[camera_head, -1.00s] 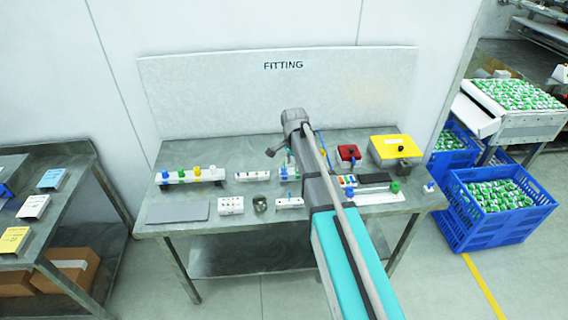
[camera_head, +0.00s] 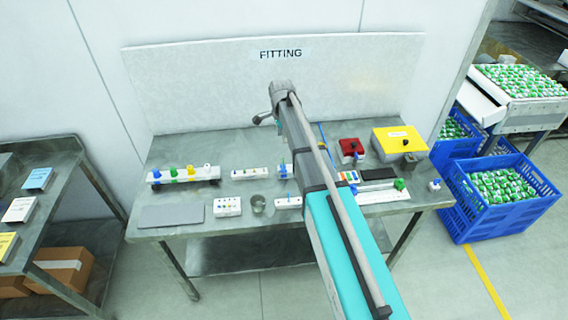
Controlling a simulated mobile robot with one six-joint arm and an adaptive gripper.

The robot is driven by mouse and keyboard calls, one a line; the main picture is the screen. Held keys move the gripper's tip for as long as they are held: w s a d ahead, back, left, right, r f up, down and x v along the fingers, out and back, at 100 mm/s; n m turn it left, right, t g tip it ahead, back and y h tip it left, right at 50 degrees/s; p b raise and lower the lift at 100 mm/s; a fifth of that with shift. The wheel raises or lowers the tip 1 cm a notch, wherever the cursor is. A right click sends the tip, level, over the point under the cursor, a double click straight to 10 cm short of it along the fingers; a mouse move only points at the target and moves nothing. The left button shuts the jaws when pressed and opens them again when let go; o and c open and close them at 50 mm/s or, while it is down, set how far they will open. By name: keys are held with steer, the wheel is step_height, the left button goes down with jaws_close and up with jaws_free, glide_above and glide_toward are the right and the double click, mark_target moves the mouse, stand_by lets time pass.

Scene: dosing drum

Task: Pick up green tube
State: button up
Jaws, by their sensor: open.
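I cannot single out a green tube for certain. A green-topped piece (camera_head: 174,174) stands upright in the white rack at the left of the table, between blue and yellow ones. A small group of coloured strips (camera_head: 347,177), one of them green, lies right of my arm. My gripper (camera_head: 260,119) is at the far end of my arm, against the back panel in the picture, above the table's rear edge. One finger shows, pointing left and down; the jaws are open and look empty. My arm hides the table's middle strip.
The table (camera_head: 215,248) also bears a grey plate (camera_head: 171,215), a white block with pegs (camera_head: 228,207), a dark cup (camera_head: 258,203), a red box (camera_head: 350,148) and a yellow box (camera_head: 399,144). A back panel (camera_head: 200,85) rises behind. Blue crates (camera_head: 500,219) stand on the right.

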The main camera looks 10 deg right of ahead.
step_height(320, 180, down, 9)
steer(key=b, duration=0.8)
steer(key=shift+r+b, duration=0.2)
steer(key=shift+b, duration=0.15)
steer(key=shift+d+f, duration=0.1)
stand_by(0.3)
steer(key=shift+s+d+f+b, duration=0.15)
steer(key=shift+f+b, duration=2.35)
steer(key=shift+b, duration=0.1)
jaws_close()
